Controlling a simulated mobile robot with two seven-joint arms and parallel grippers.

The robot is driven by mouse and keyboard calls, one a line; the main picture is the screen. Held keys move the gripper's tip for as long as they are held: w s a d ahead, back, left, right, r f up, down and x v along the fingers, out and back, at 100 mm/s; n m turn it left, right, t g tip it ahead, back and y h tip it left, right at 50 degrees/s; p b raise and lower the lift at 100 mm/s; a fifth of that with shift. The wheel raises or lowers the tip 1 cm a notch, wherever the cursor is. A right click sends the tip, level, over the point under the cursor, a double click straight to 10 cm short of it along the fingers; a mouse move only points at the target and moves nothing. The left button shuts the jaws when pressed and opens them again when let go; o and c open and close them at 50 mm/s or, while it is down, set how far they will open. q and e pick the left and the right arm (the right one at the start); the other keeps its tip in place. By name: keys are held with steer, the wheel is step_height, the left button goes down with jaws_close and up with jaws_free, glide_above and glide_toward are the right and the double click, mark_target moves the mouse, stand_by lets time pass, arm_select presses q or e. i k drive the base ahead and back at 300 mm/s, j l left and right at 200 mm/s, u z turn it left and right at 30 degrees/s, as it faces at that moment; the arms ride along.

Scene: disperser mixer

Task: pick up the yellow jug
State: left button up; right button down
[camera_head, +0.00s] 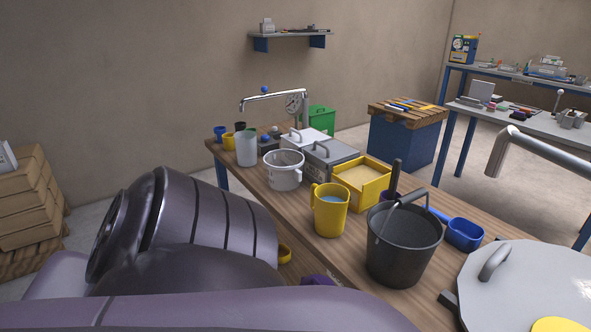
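The yellow jug (330,214) stands upright on the wooden table, with its handle toward the left and something bluish inside. It stands apart from my arm. A large purple-grey arm of mine fills the lower left of the view and hides the near left part of the table. Neither of my grippers shows in this view, so their state cannot be seen.
A dark bucket (400,250) with a raised handle stands right of the jug. A yellow box (361,190) of tan material is behind it, and a white pot (285,174) is to the left. A blue scoop (464,234) and a large grey lid (535,285) are at right.

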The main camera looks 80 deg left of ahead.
mark_target(326, 208)
steer(key=u, duration=2.15)
steer(key=i+j, duration=0.15)
steer(key=j, duration=0.2)
steer(key=i+j+z, duration=0.1)
steer(key=j, duration=0.25)
steer(key=i+j, duration=0.15)
steer(key=j, duration=0.2)
steer(key=i+j, duration=0.1)
steer(key=j, duration=0.25)
steer(key=i+j+z, duration=0.1)
steer(key=j, duration=0.25)
steer(key=z, duration=1.1)
